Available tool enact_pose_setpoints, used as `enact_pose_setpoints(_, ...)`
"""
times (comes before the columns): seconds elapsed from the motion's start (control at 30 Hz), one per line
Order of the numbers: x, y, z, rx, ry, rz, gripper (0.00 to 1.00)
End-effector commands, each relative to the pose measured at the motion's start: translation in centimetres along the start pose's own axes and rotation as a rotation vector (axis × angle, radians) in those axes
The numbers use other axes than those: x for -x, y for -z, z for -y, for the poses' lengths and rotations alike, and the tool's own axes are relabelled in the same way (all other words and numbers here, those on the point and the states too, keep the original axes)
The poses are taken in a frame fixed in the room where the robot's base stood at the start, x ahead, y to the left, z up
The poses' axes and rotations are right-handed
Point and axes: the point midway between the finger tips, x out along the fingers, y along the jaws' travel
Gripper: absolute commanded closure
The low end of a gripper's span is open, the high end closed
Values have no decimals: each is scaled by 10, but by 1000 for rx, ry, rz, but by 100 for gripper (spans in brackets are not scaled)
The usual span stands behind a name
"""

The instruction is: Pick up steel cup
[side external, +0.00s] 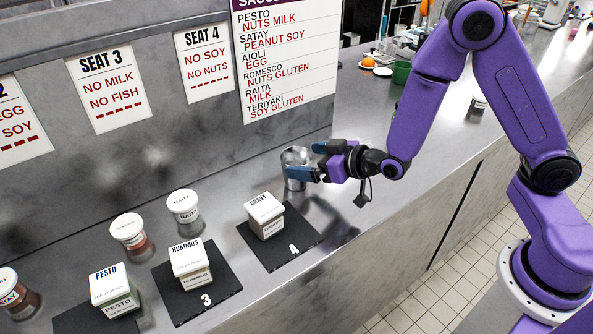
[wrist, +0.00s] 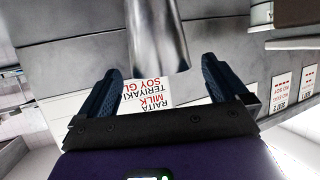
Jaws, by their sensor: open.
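The steel cup (side external: 295,166) stands on the metal counter near the back wall, behind the mat numbered 4. It is shiny and cylindrical, and its lower right side is partly hidden by a finger in the side view. My gripper (side external: 318,160) reaches in from the right with its blue fingers at the cup. In the wrist view, the cup (wrist: 158,38) shows at the top centre. My open gripper (wrist: 168,85) has one finger to each side there, with gaps between fingers and cup. I cannot tell whether the cup sits fully between the fingertips.
A gravy box (side external: 265,215) stands on the black mat (side external: 302,248) just in front. A hummus box (side external: 190,263), a pesto box (side external: 115,290), a raita jar (side external: 184,207) and other jars are to the left. A green cup (side external: 401,72) is farther back.

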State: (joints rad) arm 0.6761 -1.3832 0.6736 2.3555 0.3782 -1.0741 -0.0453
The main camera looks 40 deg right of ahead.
Motion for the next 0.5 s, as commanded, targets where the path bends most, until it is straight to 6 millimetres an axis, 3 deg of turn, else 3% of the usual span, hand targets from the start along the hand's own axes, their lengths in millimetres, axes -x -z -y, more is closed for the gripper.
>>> enact_pose_setpoints(0.23,-34,0,0,-1,-1,1,0)
enact_pose_setpoints(0.5,-43,0,0,0,0,1,0)
